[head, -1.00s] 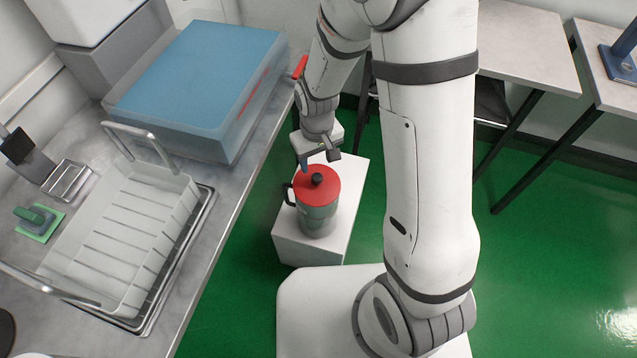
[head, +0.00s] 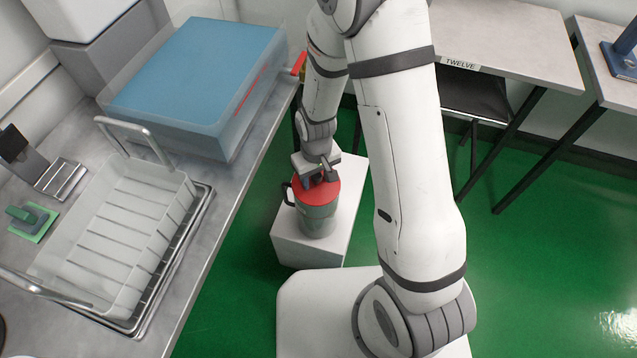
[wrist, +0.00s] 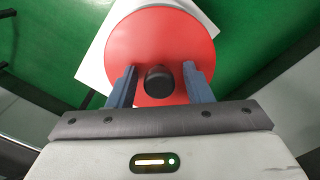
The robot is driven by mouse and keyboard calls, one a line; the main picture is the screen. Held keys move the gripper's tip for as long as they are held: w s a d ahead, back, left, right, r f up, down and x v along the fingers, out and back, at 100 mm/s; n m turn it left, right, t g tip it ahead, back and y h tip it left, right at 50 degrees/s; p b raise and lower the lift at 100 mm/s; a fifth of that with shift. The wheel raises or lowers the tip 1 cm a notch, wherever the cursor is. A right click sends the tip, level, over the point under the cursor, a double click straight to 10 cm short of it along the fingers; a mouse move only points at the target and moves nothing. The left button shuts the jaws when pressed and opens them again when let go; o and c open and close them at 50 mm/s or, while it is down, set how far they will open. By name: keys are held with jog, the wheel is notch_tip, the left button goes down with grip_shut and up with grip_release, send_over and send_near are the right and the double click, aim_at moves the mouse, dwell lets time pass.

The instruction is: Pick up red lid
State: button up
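The red lid (head: 324,191) sits on a grey-green pitcher (head: 317,219) with a dark handle, which stands on a white block. In the wrist view the lid (wrist: 160,40) is a red disc with a black knob (wrist: 159,80) at its middle. My gripper (head: 318,184) is just above the lid, pointing down. In the wrist view my gripper (wrist: 160,84) is open, with one blue-grey finger on each side of the knob and gaps between. In the head view the knob is hidden by the gripper.
The white block (head: 295,250) stands on the green floor beside a grey counter (head: 225,210). On the counter are a white basket (head: 120,240) and a clear tub with a blue top (head: 200,70). Tables (head: 500,40) stand at the back right. Floor at right is clear.

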aim_at(316, 176)
grip_shut()
notch_tip(316, 176, up, 10)
jog(key=shift+f+p, duration=0.15)
jog(key=shift+p, duration=0.8)
jog(key=shift+g, duration=0.4)
jog(key=shift+s+f+b, duration=0.1)
jog(key=shift+f+b, duration=2.5)
jog(key=shift+f, duration=1.45)
jog(key=shift+f+b, duration=0.75)
jog(key=shift+f, duration=0.25)
jog(key=shift+o, duration=0.8)
grip_release()
jog(key=shift+r, duration=0.1)
jog(key=r, duration=0.2)
jog(key=r+p, duration=0.1)
jog(key=r, duration=0.2)
jog(key=r+p, duration=0.1)
jog(key=r, duration=0.1)
jog(key=shift+w+a+r, duration=0.1)
jog(key=shift+w+r, duration=0.15)
jog(key=shift+r, duration=0.1)
